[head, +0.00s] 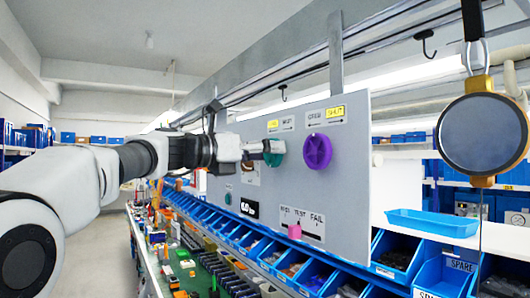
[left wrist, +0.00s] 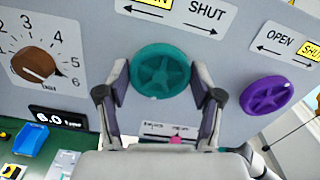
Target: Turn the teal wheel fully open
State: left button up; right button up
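The teal wheel (head: 274,152) is on the upright grey panel, and in the left wrist view (left wrist: 160,72) it faces me whole, with a small pale mark low on its face. My left gripper (head: 264,148) is at the wheel. Its two fingers (left wrist: 160,68) lie at opposite sides of the rim with no clear gap, so it looks shut on the wheel. The sign above the wheel (head: 280,124) has its left word, OPEN, lit yellow and SHUT unlit. My right gripper is not in view.
A purple wheel (head: 317,151) sits to the right, its SHUT label (head: 335,114) yellow. A brown dial (left wrist: 35,65) and a dark display (left wrist: 57,115) are left. A pink slider (head: 294,230) sits below. Blue bins (head: 398,252) line the shelf under the panel.

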pick_arm(q)
jog(key=o, duration=0.3)
jog(key=shift+o, duration=0.2)
jog(key=shift+w+d, duration=0.15)
jog(key=shift+d, duration=0.05)
jog(key=v, duration=1.1)
jog(key=shift+s+a, duration=0.2)
jog(key=shift+a, duration=0.1)
